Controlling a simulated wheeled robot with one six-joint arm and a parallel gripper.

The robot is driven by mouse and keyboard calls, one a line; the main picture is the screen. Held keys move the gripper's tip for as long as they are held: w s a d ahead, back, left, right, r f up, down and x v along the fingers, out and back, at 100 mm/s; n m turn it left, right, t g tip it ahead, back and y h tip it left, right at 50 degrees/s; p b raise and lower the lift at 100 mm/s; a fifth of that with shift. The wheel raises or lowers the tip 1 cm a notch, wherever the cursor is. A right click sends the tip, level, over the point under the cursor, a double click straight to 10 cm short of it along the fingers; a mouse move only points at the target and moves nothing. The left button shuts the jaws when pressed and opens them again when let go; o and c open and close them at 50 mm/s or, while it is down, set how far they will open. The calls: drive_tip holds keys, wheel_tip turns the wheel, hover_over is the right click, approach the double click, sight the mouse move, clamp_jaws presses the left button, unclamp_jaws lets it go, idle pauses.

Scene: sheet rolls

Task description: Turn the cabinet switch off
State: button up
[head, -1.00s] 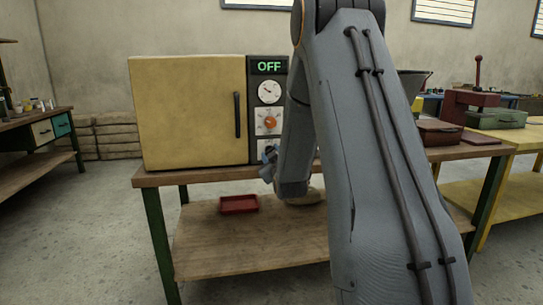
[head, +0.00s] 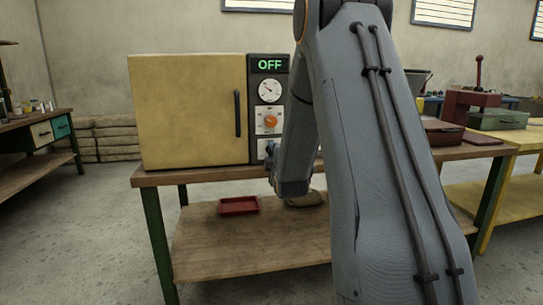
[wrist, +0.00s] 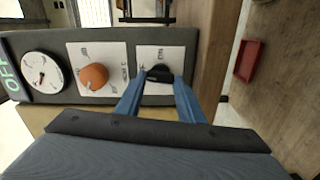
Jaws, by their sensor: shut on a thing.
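The yellow cabinet (head: 190,110) stands on the workbench with its door closed. Its dark control panel has a green display reading OFF (head: 270,65). The cabinet switch is a black knob (wrist: 158,74) on the lowest white plate, seen in the wrist view. My gripper (wrist: 160,82) has its two blue fingers around the knob and is shut on it. The switch's exact angle is hard to read.
Above the switch are an orange knob (head: 271,121) and a round gauge (head: 270,91). The door handle (head: 237,114) is left of the panel. A red tray (head: 239,206) lies on the lower shelf. A red press (head: 472,105) stands on the bench at right.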

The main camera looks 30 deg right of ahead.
drive_tip(key=shift+n, duration=0.6)
drive_tip(key=o, duration=1.1)
drive_tip(key=shift+a, duration=0.1)
drive_tip(key=shift+c, duration=0.2)
drive_tip(key=v, duration=0.7)
drive_tip(key=shift+s, duration=0.4)
drive_tip(key=shift+a, duration=0.15)
